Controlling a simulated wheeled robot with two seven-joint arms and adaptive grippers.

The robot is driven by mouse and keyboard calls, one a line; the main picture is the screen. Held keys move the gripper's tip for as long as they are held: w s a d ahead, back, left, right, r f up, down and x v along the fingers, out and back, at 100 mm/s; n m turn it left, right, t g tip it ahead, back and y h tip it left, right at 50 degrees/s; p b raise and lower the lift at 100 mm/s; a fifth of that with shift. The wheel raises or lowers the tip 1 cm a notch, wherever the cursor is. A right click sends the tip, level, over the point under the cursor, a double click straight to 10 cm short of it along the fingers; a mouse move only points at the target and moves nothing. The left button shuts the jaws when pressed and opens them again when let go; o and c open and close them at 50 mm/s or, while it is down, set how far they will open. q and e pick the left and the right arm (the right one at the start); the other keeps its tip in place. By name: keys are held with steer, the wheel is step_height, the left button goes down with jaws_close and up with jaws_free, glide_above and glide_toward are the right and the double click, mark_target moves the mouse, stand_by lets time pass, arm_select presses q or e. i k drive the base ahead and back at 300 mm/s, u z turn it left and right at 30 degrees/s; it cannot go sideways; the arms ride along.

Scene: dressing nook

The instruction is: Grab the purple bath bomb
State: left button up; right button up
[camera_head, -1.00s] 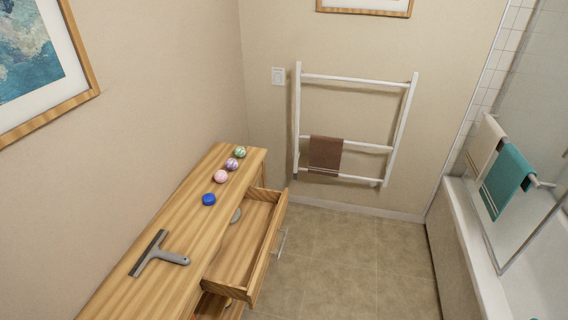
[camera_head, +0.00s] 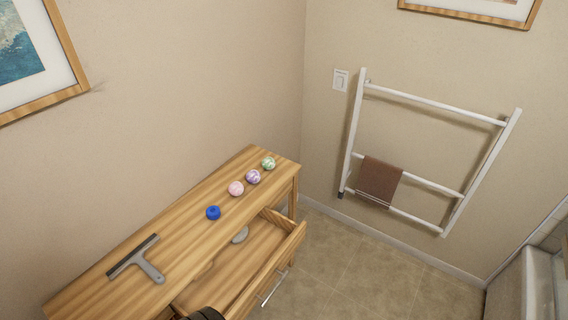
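The purple bath bomb (camera_head: 253,177) is a small ball with purple and white swirls. It rests on top of the wooden cabinet (camera_head: 180,232), toward its far end. It sits in a row between a green and white ball (camera_head: 268,163) and a pink ball (camera_head: 236,188), with small gaps. Nothing covers it. Neither of my grippers can be made out. A dark ribbed piece shows at the bottom edge over the open drawer, too cut off to identify for sure.
A blue round item (camera_head: 213,212) and a grey squeegee (camera_head: 140,260) also lie on the cabinet top. A white towel rack (camera_head: 432,103) with a brown towel (camera_head: 379,181) stands at the wall. Tiled floor (camera_head: 345,262) is clear.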

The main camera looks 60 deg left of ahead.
mark_target(253, 176)
steer(key=i, duration=1.85)
steer(key=u, duration=3.75)
steer(key=i, duration=1)
steer(key=u, duration=0.05)
